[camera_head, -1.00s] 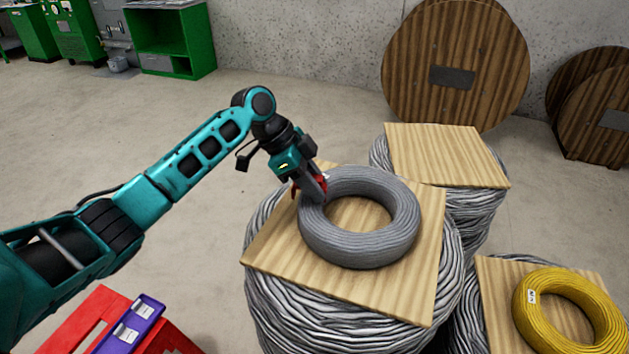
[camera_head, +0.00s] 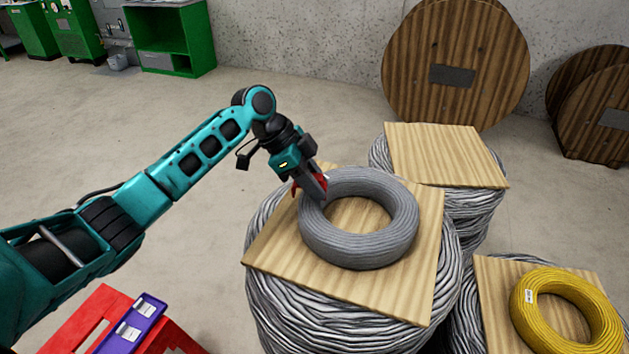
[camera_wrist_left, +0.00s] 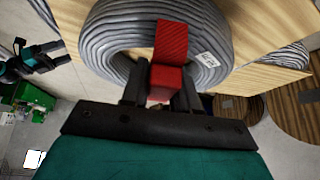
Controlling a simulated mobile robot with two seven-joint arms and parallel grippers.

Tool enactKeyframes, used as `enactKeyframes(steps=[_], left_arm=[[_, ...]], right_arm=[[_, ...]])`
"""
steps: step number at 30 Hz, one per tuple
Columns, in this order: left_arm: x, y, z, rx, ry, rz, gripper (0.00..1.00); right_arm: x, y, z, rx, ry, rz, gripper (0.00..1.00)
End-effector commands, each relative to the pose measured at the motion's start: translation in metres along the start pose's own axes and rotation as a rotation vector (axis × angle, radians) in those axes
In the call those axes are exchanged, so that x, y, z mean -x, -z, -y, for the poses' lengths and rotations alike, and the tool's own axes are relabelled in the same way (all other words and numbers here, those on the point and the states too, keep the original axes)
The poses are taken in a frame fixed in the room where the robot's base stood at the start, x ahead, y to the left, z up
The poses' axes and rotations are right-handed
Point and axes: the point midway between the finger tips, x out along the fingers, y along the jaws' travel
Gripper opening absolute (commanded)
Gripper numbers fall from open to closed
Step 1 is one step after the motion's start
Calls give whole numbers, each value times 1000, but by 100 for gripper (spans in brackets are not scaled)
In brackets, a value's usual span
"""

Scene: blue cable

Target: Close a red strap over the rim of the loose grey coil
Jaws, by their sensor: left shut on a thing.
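The loose grey coil (camera_head: 385,243) lies flat on a square wooden board (camera_head: 300,268) on top of a large cable bundle. My left gripper (camera_head: 322,197) is at the coil's left rear rim, pointing down at it. It is shut on a red strap (camera_head: 298,186), and the strap also shows between the fingers in the left wrist view (camera_wrist_left: 170,60). There the strap reaches over the coil's rim (camera_wrist_left: 115,35), next to a white label. The fingers hide part of the strap, so I cannot tell whether its ends meet.
A yellow coil (camera_head: 528,318) lies on another board at the lower right. An empty board (camera_head: 445,150) tops a bundle behind. A red stand (camera_head: 75,325) with a purple tray (camera_head: 133,325) is at the lower left. Large wooden reels (camera_head: 455,40) stand by the wall.

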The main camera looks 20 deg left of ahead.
Motion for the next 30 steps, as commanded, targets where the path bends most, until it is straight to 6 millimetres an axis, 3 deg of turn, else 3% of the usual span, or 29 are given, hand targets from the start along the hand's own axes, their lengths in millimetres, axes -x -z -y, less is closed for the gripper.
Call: enactKeyframes(steps=[30], left_arm=[[-10,-6,0,0,0,0,2]], right_arm=[[-2,-3,0,0,0,-1,73]])
